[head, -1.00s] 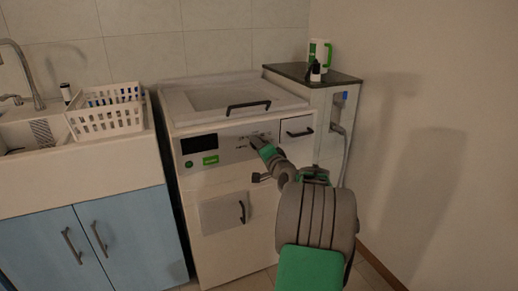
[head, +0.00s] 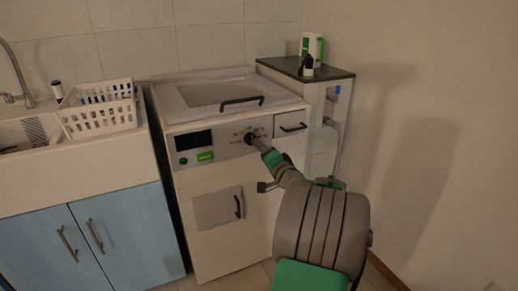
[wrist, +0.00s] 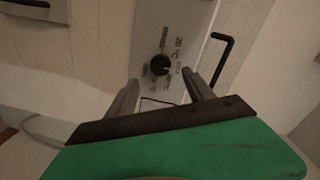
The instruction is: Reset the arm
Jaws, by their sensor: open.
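My gripper (wrist: 160,82) is open and empty in the wrist view, its two dark fingers apart. A round black knob (wrist: 160,65) on the washing machine's panel shows just beyond and between the fingertips, with a visible gap around it. In the head view, my arm reaches from the lower right toward the white top-loading machine (head: 225,240), with the green end of the arm close to the knob (head: 249,138). The fingers are hard to make out in the head view, so contact with the knob cannot be told there.
The machine has a drawer handle (head: 293,127), a lid handle (head: 241,101) and a lower door handle (head: 238,207). A white basket (head: 98,118) stands by the sink at left. A dark-topped side unit (head: 303,69) stands at right, beside a bare wall.

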